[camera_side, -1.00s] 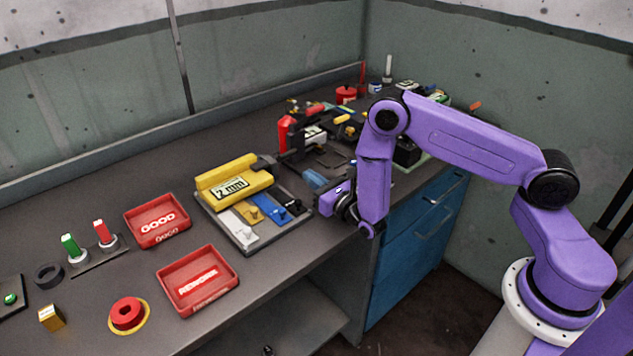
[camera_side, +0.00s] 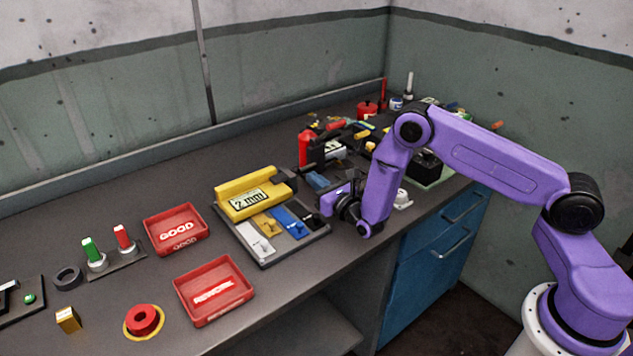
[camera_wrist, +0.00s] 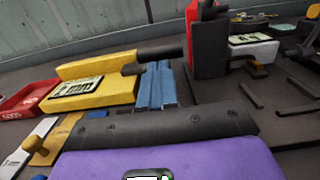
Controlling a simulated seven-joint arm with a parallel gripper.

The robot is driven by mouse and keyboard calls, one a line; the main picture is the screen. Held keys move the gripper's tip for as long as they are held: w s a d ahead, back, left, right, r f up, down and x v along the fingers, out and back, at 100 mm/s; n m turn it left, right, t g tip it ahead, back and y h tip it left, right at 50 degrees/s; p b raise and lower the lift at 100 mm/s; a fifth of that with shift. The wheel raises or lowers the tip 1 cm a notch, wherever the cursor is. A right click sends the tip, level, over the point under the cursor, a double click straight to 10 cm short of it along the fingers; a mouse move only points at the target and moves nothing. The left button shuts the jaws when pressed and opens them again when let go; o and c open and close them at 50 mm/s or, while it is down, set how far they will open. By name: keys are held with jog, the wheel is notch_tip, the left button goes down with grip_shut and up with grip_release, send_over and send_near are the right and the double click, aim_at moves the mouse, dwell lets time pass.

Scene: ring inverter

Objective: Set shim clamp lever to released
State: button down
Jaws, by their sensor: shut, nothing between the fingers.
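No part is labelled as the shim clamp lever. My gripper (camera_side: 327,204) is shut and empty, low beside the right end of the shim tray (camera_side: 283,254), apart from the red handle. A yellow block marked "2 mm" (camera_side: 252,194) with a dark end stands at the tray's back. White, yellow, blue and black shims lie before it. My gripper's dark front (camera_wrist: 160,126) hides part of the tray in the wrist view.
A blue grooved block (camera_wrist: 156,88) lies between the yellow block and the red-handled fixture. Red GOOD (camera_side: 176,229) and REWORK (camera_side: 214,290) trays stand left of the shim tray. Clutter fills the bench's back right.

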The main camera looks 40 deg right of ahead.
aim_at(308, 168)
jog(key=shift+w+r+g, duration=0.25)
jog(key=shift+r+g, duration=0.35)
jog(key=shift+r, duration=0.05)
dwell(0.3)
jog(key=shift+r, duration=0.15)
jog(key=g, duration=0.2)
jog(key=w+r+g, duration=0.1)
jog(key=shift+r+g, duration=0.25)
jog(key=shift+g, duration=0.15)
jog(key=shift+w+r+g, duration=1.15)
jog(key=shift+w+g, duration=0.05)
jog(key=shift+g, duration=0.1)
jog(key=shift+r, duration=0.1)
